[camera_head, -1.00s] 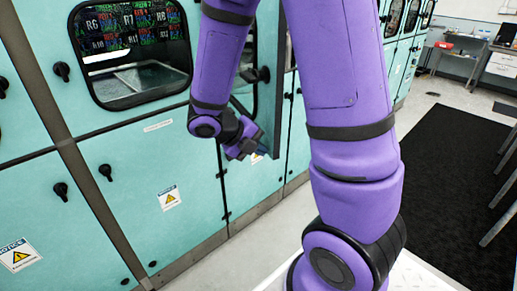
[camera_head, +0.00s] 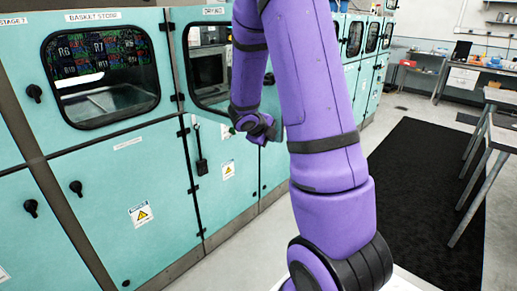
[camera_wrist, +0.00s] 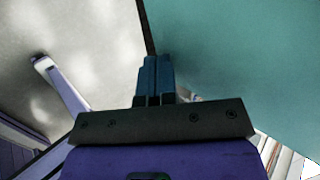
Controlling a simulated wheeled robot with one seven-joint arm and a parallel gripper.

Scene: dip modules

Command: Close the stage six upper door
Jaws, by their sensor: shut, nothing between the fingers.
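My gripper (camera_head: 262,134) is at the lower end of my purple arm, in front of the teal cabinet row. In the wrist view its fingers (camera_wrist: 154,75) are together and empty. A teal panel (camera_wrist: 235,65) with a dark edge fills the right of that view, close beside the fingertips; contact cannot be told. In the head view a teal upper door (camera_head: 284,112) shows partly behind my arm, near the gripper. My arm hides most of it, so its angle is unclear. No stage six label is readable; "Stage 7" and "Drying" labels show.
A windowed upper door (camera_head: 101,68) under the "Basket Store" label is flush at the left. Lower doors with black handles (camera_head: 76,188) stand below. A black mat (camera_head: 425,190) covers the aisle floor at the right, beside metal-legged tables (camera_head: 487,150). The aisle is clear.

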